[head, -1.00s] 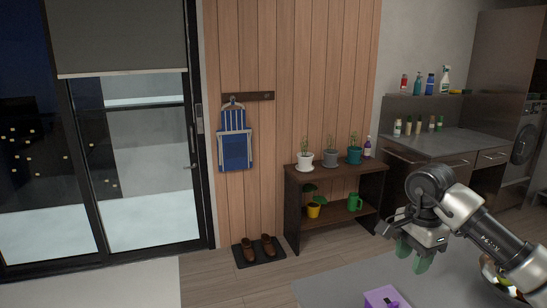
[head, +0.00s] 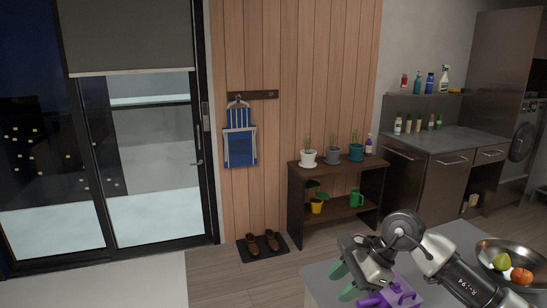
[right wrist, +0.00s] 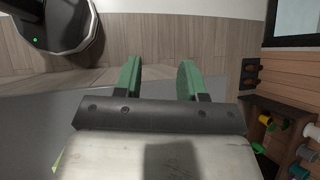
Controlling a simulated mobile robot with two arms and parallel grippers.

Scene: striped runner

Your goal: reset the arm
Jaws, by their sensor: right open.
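My right arm reaches in from the lower right of the head view. Its gripper (head: 342,281) has green fingers pointing left, close to the corner of the grey table (head: 322,288). In the right wrist view the two green fingers (right wrist: 160,80) stand apart with nothing between them. A purple object (head: 402,291) is on the table just below the wrist, partly hidden by the arm. I cannot tell whether they touch. My left gripper is not in view.
A metal bowl (head: 493,249) with a green fruit (head: 501,261) and a red-orange fruit (head: 521,276) stands right of the arm. A dark wooden plant shelf (head: 299,176) stands beyond the table. The wooden floor (head: 232,279) left of the table is clear.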

